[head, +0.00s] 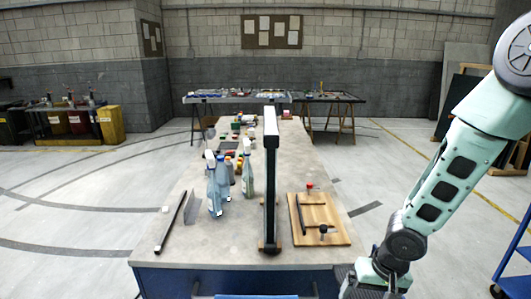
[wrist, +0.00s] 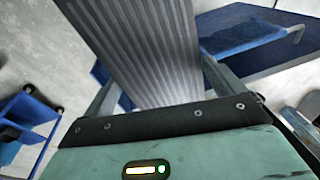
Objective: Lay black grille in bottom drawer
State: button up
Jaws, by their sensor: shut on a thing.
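The black grille (wrist: 140,40) shows in the wrist view as a long, dark grey ribbed panel. It runs from between my gripper's fingers (wrist: 158,88) up past the top edge. My gripper is shut on it, with a finger at each side. A blue drawer (wrist: 240,36), pulled out and with a handle, lies beyond the grille at the right; which drawer it is I cannot tell, and the grille hides part of it. In the head view my gripper (head: 377,278) is low, beside the bench's front right corner.
The bench (head: 165,218) has a blue front. On it stand a tall black upright (head: 270,185), spray bottles (head: 214,190), a dark bar (head: 173,222) and a wooden board (head: 335,222) with small parts. A blue cart (head: 515,262) stands at the right. The floor between is clear.

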jog(key=d+f+n+b, duration=0.1)
jog(key=d+f+b, duration=0.4)
jog(key=d+f, duration=0.3)
notch_tip(320, 180, down, 4)
jog(key=shift+d+r+b, duration=0.25)
jog(key=shift+b, duration=0.15)
jog(key=shift+r, duration=0.1)
